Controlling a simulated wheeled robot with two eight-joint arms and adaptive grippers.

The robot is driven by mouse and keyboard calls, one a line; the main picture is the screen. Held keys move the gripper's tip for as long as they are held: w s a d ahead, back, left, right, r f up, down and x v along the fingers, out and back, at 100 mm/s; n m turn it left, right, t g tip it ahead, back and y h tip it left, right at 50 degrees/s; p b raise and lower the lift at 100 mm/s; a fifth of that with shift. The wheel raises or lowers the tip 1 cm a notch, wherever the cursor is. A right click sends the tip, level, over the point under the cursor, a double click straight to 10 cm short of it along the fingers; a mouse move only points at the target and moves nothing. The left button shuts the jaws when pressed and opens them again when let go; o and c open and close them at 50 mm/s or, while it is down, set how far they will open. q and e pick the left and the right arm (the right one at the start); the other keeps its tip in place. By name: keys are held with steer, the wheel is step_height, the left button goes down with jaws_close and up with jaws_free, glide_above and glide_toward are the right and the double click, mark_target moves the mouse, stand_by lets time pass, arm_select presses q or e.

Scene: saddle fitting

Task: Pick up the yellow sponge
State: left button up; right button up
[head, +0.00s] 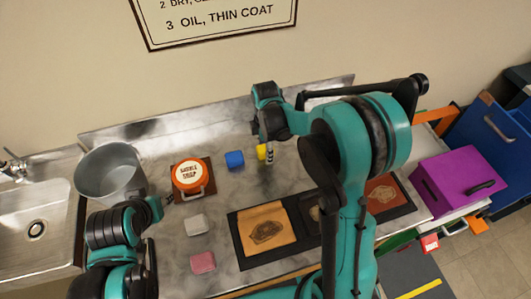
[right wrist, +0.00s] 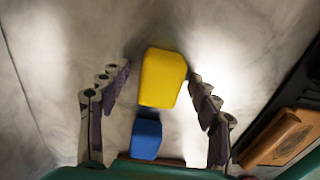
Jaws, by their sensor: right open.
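The yellow sponge (head: 262,152) lies on the grey counter, partly hidden behind my right gripper (head: 268,152) in the head view. In the right wrist view the whole yellow sponge (right wrist: 162,78) shows between the spread fingers of my right gripper (right wrist: 160,76). The fingers are open and hold nothing; the right fingertip is closer to the sponge than the left one. My left gripper (head: 168,201) is at the lower left, near the soap tin; its fingers are too small to read.
A blue block (head: 234,159) lies just beside the sponge. A soap tin (head: 188,175) and a metal bucket (head: 110,172) stand to the left. White (head: 198,223) and pink (head: 203,262) blocks lie in front. A black tray (head: 246,259) holds leather pieces.

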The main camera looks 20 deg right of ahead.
steer(key=shift+c, duration=0.3)
steer(key=c, duration=1.1)
steer(key=shift+r, duration=0.15)
steer(key=shift+r+p, duration=0.4)
steer(key=shift+r, duration=0.2)
step_height(320, 180, up, 3)
steer(key=shift+p, duration=0.65)
steer(key=s+d+r+p, duration=0.1)
steer(key=s+d+r, duration=0.1)
steer(key=d, duration=0.1)
steer(key=s+d+r+p, duration=0.1)
steer(key=s+d+r, duration=0.1)
steer(key=d, duration=0.1)
steer(key=s+d+r+p, duration=0.1)
steer(key=s+d+r, duration=0.1)
steer(key=d, duration=0.1)
steer(key=shift+s+d+r, duration=0.3)
steer(key=shift+s, duration=0.1)
